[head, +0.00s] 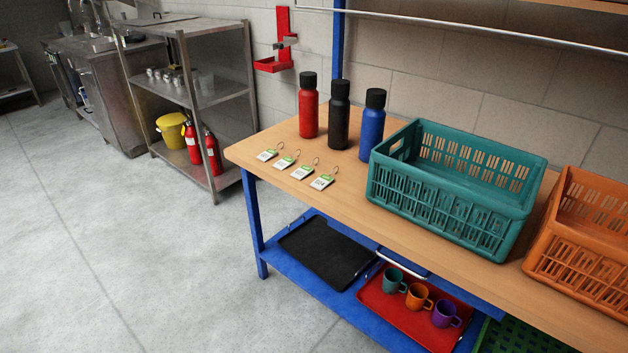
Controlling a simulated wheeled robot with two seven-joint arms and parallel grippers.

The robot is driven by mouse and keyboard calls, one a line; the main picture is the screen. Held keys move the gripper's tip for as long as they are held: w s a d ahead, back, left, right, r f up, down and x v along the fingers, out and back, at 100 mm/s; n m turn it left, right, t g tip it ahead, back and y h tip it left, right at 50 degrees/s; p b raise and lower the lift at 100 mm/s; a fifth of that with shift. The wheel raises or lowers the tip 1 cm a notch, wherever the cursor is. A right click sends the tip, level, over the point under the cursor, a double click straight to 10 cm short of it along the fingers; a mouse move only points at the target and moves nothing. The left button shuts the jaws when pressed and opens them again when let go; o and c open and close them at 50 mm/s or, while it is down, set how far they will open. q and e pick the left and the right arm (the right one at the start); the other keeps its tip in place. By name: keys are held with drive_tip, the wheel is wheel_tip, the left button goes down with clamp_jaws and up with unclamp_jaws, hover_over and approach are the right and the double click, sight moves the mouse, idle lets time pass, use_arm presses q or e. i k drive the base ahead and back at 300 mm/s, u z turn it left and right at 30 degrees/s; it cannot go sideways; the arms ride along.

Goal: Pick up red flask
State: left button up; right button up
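The red flask (308,108) stands upright on the wooden table top, with a black cap. It is the leftmost of three flasks in a row near the back edge. A black flask (339,118) stands just to its right, and a blue flask (372,126) stands right of that. The red flask is fully visible, with nothing in front of it. Neither of my grippers shows in the head view.
Several tags with rings (301,171) lie in front of the flasks. A teal crate (440,212) stands right of the blue flask, and an orange crate (583,262) beyond it. A lower blue shelf (281,272) holds trays and mugs. Open floor (130,240) lies left.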

sight(308, 98)
drive_tip(key=u, duration=5.1)
drive_tip(key=i, duration=0.25)
drive_tip(key=z, duration=3.45)
drive_tip(key=i, duration=2.5)
drive_tip(key=z, duration=0.85)
drive_tip(key=i, duration=1.35)
drive_tip(key=z, duration=1.4)
